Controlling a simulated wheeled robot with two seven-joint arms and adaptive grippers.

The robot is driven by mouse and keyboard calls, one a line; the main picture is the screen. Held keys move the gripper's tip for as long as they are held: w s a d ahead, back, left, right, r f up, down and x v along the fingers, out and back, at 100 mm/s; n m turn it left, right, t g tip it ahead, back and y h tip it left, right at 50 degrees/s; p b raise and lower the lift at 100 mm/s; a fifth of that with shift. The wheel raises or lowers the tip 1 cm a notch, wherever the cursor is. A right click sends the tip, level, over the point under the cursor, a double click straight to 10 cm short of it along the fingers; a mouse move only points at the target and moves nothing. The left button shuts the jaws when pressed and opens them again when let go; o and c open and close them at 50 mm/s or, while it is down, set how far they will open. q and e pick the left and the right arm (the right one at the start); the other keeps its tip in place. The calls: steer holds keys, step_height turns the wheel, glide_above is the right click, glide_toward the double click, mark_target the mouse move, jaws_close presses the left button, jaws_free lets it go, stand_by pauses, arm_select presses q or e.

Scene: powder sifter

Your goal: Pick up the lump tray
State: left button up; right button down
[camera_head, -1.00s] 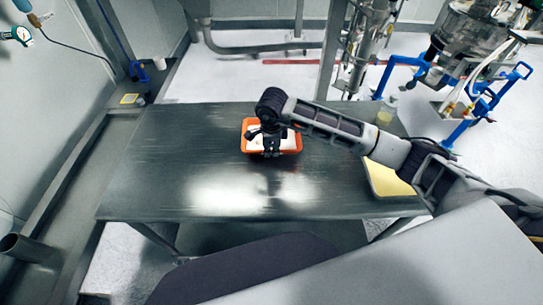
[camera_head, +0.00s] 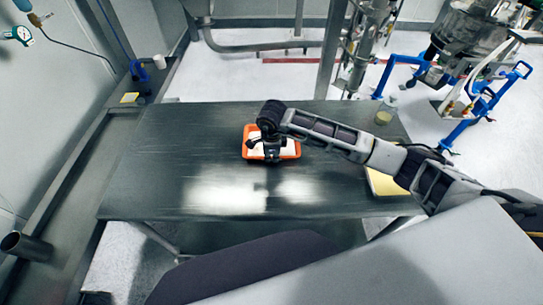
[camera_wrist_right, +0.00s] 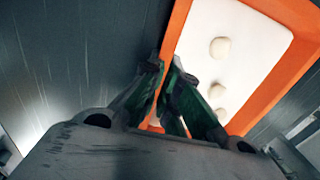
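The lump tray is an orange tray (camera_head: 245,150) with a white inside, at the middle of the dark table in the head view. The right wrist view shows its orange wall (camera_wrist_right: 262,112) and a few pale round lumps (camera_wrist_right: 219,47) on the white floor. My right gripper (camera_head: 272,158) is at the tray's near side. In the right wrist view its fingers (camera_wrist_right: 166,72) lie on either side of the orange wall and look shut on it. I cannot tell whether the tray's base touches the table. My left gripper is not in view.
The dark metal table (camera_head: 165,165) is mostly clear left of the tray. A yellow-topped item (camera_head: 383,183) lies at its right edge, partly behind my right arm. A small container (camera_head: 385,113) stands at the back right. A blue-framed machine (camera_head: 470,100) stands beyond the table.

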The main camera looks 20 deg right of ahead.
steer(key=shift+f, duration=0.1)
steer(key=c, duration=1.6)
jaws_free()
steer(key=shift+c, duration=0.2)
steer(key=shift+r, duration=0.25)
step_height(320, 180, up, 12)
steer(key=s+b, duration=0.1)
steer(key=b, duration=0.1)
steer(key=shift+s+a+f, duration=0.15)
steer(key=shift+s+a, duration=0.1)
